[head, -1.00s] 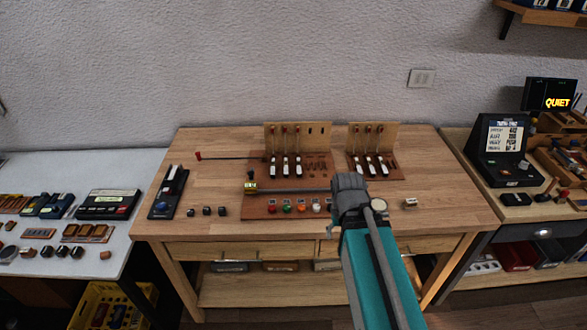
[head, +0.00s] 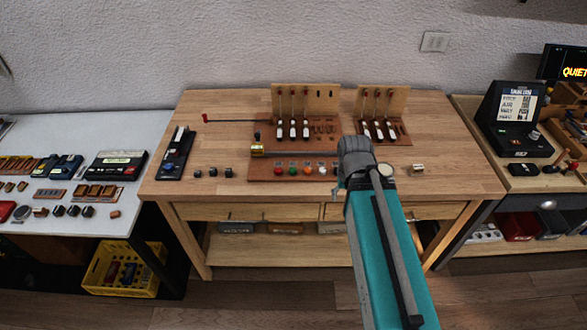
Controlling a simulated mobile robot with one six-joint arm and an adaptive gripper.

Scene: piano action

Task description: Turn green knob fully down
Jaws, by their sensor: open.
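My gripper (head: 338,190) shows only in part, at the left side of my grey wrist. It is open and empty, near the right end of the board at the bench's front edge. It is apart from the green knob, to its right.
Upright boards with levers (head: 306,105) stand at the back.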

